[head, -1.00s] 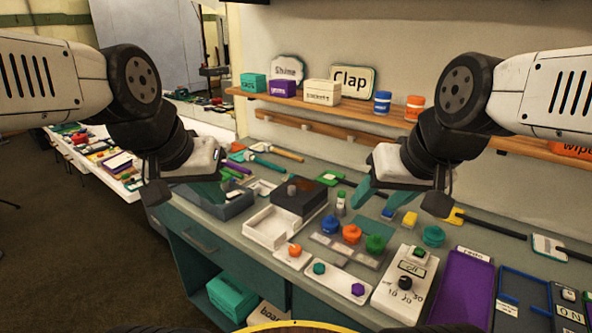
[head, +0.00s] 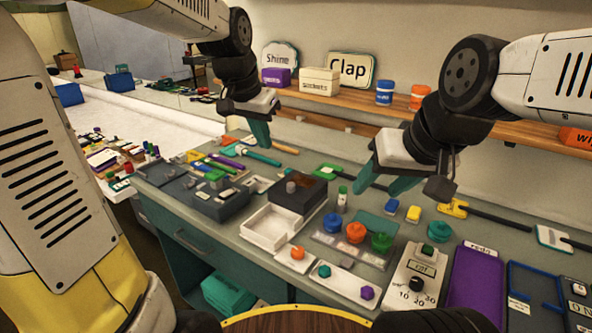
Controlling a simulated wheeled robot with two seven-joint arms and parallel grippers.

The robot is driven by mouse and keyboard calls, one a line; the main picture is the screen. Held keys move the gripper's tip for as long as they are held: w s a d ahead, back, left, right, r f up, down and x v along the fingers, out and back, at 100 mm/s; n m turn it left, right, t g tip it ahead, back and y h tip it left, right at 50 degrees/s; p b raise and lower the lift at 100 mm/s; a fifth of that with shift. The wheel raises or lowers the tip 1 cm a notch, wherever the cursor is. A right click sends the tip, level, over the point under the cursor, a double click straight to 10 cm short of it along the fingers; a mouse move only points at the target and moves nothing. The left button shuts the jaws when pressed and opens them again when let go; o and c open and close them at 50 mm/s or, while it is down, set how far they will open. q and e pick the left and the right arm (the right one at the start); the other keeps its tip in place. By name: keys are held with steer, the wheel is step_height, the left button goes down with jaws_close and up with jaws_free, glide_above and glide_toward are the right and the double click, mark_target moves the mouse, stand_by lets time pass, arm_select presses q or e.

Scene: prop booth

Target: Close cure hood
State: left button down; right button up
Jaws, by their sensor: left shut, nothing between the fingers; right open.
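What looks like the cure hood is a dark box-like cover (head: 309,196) with a grey knob (head: 291,187) on top. It sits at the back of a white open-topped box (head: 263,231), whose front part is uncovered. My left gripper (head: 262,136), with teal fingers, is shut and empty, above the back of the bench, behind and left of the dark cover. My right gripper (head: 381,183) is open and empty, above the bench to the right of the cover. Neither gripper appears to touch the hood.
A dark grey device (head: 203,197) stands left of the white box. Orange, blue and green knobs (head: 355,232) stand to the right. A white dial box (head: 415,275) and a purple tray (head: 478,280) lie further right. A wooden shelf (head: 330,108) with jars and signs runs behind.

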arm_select(q)
steer(key=w+d+f+m+g, duration=0.1)
steer(key=w+d+f+m, duration=0.1)
steer(key=w+d+f, duration=0.3)
steer(key=w+d+f+m+g, duration=0.1)
steer(key=w+d+f, duration=0.15)
steer(key=w, duration=0.35)
glide_above(299, 186)
steer(key=w+d, duration=0.1)
steer(key=d, duration=0.1)
steer(key=f, duration=0.8)
steer(key=shift+w+a+f, duration=0.2)
steer(key=shift+f, duration=0.15)
steer(key=shift+s+a+f, duration=0.25)
steer(key=shift+s+a, duration=1.05)
steer(key=shift+s, duration=0.1)
